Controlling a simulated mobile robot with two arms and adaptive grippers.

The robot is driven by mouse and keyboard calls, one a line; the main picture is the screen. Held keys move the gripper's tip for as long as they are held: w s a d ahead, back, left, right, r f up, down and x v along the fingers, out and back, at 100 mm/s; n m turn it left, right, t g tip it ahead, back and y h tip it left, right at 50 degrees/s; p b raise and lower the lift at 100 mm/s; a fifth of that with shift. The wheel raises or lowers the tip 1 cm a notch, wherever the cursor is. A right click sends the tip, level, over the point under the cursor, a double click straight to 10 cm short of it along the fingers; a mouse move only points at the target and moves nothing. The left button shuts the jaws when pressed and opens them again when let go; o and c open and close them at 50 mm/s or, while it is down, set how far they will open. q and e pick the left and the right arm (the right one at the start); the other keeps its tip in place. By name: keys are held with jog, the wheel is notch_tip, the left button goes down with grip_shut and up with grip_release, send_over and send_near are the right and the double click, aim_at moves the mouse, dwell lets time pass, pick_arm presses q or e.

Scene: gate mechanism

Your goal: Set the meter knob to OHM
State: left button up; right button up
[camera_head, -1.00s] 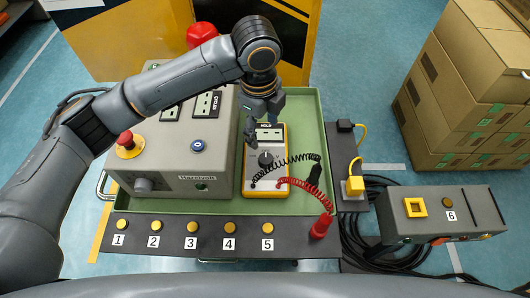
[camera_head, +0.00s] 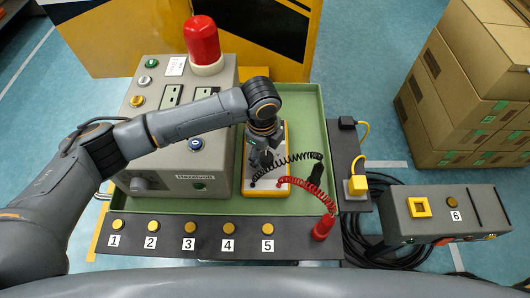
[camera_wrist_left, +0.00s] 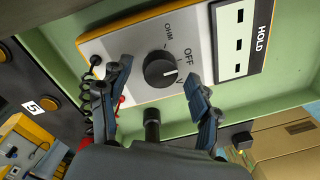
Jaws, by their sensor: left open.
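The yellow-edged meter (camera_head: 279,187) lies in the green tray, mostly hidden under my left arm in the head view. In the left wrist view the meter (camera_wrist_left: 205,30) shows a round dark knob (camera_wrist_left: 160,72), with the labels OHM, OFF and V around it. The knob's pale mark points toward the OFF and V side, not toward OHM. My left gripper (camera_wrist_left: 160,95) is open, with its fingers apart on either side of the knob; I cannot tell whether they touch it. In the head view the left gripper (camera_head: 265,158) is over the meter. My right gripper is not in view.
A grey control box (camera_head: 170,182) with a red lamp (camera_head: 203,42) stands left of the meter. Black and red coiled leads (camera_head: 318,205) run at its right. Several numbered yellow buttons line the front panel (camera_head: 200,248).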

pick_arm(q)
jog(key=shift+f, duration=0.6)
jog(key=c, duration=1.2)
jog(key=shift+r+n+p, duration=0.25)
jog(key=shift+n+p, duration=0.35)
jog(key=shift+p, duration=0.5)
jog(key=n+p, duration=0.6)
jog(key=p, duration=0.1)
jog(key=shift+s+d, duration=0.1)
jog(key=n+p, duration=0.2)
jog(key=n, duration=0.1)
jog(key=shift+f+y+p, duration=0.1)
jog(key=shift+y+p, duration=0.2)
jog(key=shift+p, duration=0.1)
jog(key=shift+f+n+p, duration=0.1)
jog(key=shift+n+p, duration=0.45)
jog(key=shift+n, duration=0.25)
